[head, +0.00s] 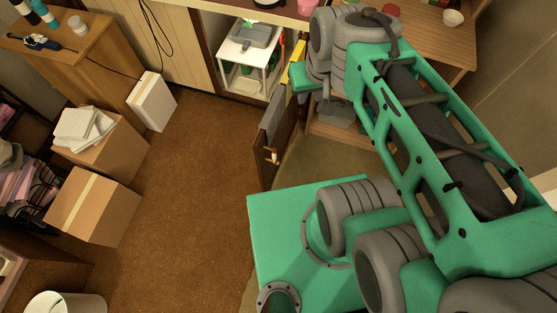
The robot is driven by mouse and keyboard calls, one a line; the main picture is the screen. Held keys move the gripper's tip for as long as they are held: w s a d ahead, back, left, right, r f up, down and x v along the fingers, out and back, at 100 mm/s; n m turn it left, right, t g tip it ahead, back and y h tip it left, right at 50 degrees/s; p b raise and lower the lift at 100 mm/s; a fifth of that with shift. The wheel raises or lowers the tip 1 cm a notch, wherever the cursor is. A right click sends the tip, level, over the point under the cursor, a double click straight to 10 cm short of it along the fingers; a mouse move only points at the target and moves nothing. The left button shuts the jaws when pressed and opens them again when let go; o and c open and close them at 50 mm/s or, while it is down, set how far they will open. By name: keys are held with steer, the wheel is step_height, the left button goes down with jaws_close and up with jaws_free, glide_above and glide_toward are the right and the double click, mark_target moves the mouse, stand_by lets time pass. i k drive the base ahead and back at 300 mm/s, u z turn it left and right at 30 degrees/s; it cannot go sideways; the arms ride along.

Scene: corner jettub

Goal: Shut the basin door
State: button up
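The basin door (269,142) is a dark wood-edged panel with a grey face and a small light knob, in the middle of the head view. It stands wide open, jutting out from the right side of the cabinet opening. The opening shows a white shelf unit (247,56) inside. My arm reaches from the lower right to the top middle. My gripper (302,88) is the green end piece just right of the door's far, hinge-side end. I cannot tell whether it touches the door. Its fingers are mostly hidden by the wrist, so open or shut is unclear.
Brown carpet (190,190) is clear left of the door. Cardboard boxes (93,208) and a white box (152,101) stand further left, by a wooden cabinet (95,60). A wooden desk (435,50) stands at the upper right, behind my arm. A white bin (66,304) is at the lower left.

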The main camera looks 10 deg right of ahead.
mark_target(267, 171)
steer(key=u, duration=0.4)
steer(key=k, duration=0.75)
steer(key=u, duration=0.95)
steer(key=i, duration=0.4)
steer(key=u, duration=0.05)
